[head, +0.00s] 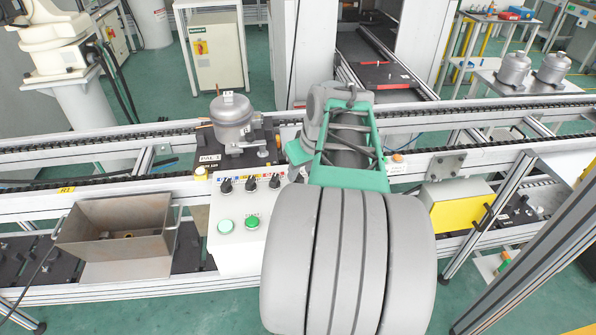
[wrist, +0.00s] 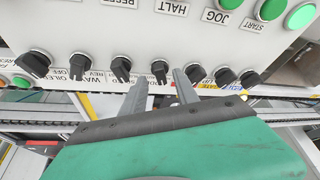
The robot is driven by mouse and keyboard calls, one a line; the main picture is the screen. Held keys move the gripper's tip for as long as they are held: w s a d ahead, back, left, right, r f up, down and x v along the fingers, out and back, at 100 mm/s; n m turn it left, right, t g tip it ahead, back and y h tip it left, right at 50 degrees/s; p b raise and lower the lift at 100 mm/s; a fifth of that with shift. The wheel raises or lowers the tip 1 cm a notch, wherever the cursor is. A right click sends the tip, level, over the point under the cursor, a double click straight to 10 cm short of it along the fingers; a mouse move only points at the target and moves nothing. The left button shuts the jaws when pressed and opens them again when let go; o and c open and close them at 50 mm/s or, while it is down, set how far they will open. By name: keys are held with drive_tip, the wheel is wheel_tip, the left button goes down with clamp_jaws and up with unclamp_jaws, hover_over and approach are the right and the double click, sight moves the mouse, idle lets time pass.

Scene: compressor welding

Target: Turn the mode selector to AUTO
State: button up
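The white control panel (head: 232,257) stands in front of the conveyor and fills the top of the wrist view (wrist: 120,30), where its labels are upside down. A row of several black selector knobs crosses it; I cannot read which one is the mode selector. My gripper (wrist: 161,78) is open, with its two grey fingers pointing at the row. One black knob (wrist: 160,70) lies in line with the gap between the fingertips; I cannot tell whether they touch it. In the head view three knobs show, one being the left knob (head: 225,185); my arm hides the gripper and other knobs.
Neighbouring knobs (wrist: 120,68) (wrist: 195,73) sit close on both sides of the fingers. Green buttons (head: 225,226) are on the panel. A metal bin (head: 117,222) stands to the left, a grey compressor (head: 232,122) on the conveyor behind, and a yellow-and-white box (head: 460,206) to the right.

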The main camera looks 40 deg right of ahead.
drive_tip(key=shift+w+f, duration=0.25)
drive_tip(key=shift+f, duration=0.35)
drive_tip(key=shift+c, duration=0.5)
clamp_jaws()
